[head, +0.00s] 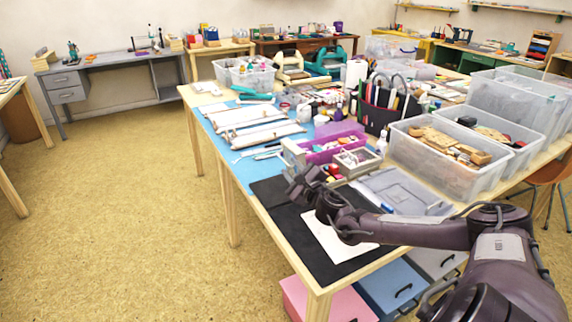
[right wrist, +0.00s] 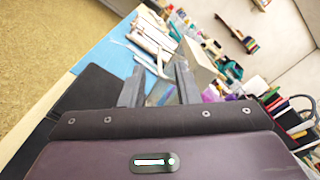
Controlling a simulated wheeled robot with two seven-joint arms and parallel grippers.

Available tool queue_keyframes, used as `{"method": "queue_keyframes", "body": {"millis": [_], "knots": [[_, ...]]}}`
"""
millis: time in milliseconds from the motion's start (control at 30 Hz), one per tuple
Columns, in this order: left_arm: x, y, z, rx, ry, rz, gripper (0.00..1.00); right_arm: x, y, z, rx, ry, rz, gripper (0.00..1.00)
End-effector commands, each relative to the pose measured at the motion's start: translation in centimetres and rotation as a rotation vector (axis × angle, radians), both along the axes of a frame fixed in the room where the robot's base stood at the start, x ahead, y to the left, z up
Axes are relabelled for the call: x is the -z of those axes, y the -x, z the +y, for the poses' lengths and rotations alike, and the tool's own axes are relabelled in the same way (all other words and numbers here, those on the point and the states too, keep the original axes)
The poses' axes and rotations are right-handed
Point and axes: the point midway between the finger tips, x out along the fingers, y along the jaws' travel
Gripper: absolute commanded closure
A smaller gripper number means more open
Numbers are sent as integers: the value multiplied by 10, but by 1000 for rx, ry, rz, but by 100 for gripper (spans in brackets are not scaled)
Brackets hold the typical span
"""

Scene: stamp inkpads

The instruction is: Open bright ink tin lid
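My right gripper (head: 300,182) is over the near part of the worktable, just in front of a beige upright box (head: 292,153). In the right wrist view its two fingers (right wrist: 160,88) stand apart, with the beige box (right wrist: 197,66) beyond and beside the right finger. I see nothing clearly gripped between them. Small red items (head: 333,171) lie just right of the gripper; I cannot tell whether one is the bright ink tin. No tin lid can be made out. My left gripper is not in view.
A black mat (head: 272,190) with a white sheet (head: 335,238) covers the table's near corner. White boards (head: 250,115) lie on a blue mat (head: 224,140).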

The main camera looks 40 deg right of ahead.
Motion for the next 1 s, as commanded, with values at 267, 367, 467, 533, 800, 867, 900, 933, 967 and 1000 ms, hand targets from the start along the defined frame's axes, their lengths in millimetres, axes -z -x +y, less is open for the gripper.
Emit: {"method": "queue_keyframes", "body": {"millis": [267,367,467,533,800,867,900,933,967,1000], "knots": [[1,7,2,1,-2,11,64,4,31,8,0,1,10,73],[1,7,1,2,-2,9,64,2,33,9,0,0,6,73],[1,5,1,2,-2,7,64,1,33,9,1,-1,3,73],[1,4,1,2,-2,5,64,1,33,9,0,-1,3,73],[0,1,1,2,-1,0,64,0,32,10,-1,-1,0,73],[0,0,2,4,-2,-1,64,0,32,10,-1,-1,0,73],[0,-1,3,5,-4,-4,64,0,32,10,-1,-1,0,73],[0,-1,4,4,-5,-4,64,0,32,10,-1,-1,0,73],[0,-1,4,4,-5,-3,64,0,32,10,-1,-1,0,73],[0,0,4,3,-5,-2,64,0,32,10,-1,-1,0,73]]}}
